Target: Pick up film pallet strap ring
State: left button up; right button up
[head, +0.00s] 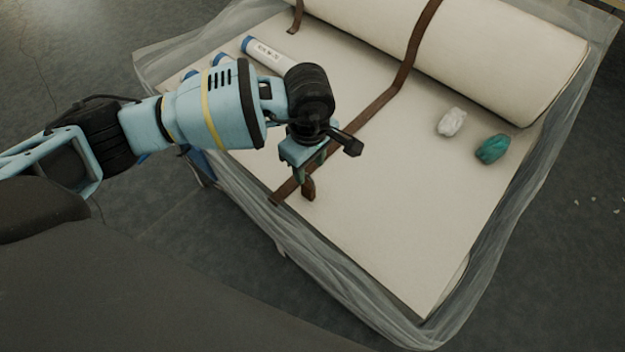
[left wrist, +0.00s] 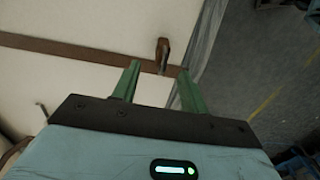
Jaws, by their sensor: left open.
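A brown strap (head: 385,95) runs over the wadding roll and across the flat white sheet towards the near left edge. A small brown loop, seemingly the strap ring (head: 308,189), stands up beside the strap near that edge. In the left wrist view the ring (left wrist: 162,52) shows just beyond the fingertips, roughly between them, against the strap (left wrist: 75,52). My left gripper (head: 305,182) is open and empty, pointing down over the strap end; its green fingers (left wrist: 156,68) are apart in the left wrist view. Whether a finger touches the ring I cannot tell. My right gripper is not in view.
A large wadding roll (head: 470,50) lies at the back of the film-wrapped pallet (head: 480,265). A white lump (head: 451,122) and a teal lump (head: 492,149) lie on the right. Labelled white tubes (head: 270,57) lie behind my left arm. The near sheet is clear.

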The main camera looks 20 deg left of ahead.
aim_at(308, 183)
pick_arm(q)
jog(key=shift+s+f+b, duration=0.2)
jog(key=shift+f+b, duration=0.15)
jog(key=shift+f, duration=1.35)
notch_tip(308, 183, down, 4)
jog(key=shift+a+f+b, duration=0.1)
jog(key=shift+f+b, duration=0.15)
jog(key=shift+b, duration=0.75)
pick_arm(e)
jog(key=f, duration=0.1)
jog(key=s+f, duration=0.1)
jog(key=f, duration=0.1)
pick_arm(q)
jog(key=shift+r, duration=0.1)
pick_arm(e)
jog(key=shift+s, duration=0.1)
pick_arm(q)
grip_shut()
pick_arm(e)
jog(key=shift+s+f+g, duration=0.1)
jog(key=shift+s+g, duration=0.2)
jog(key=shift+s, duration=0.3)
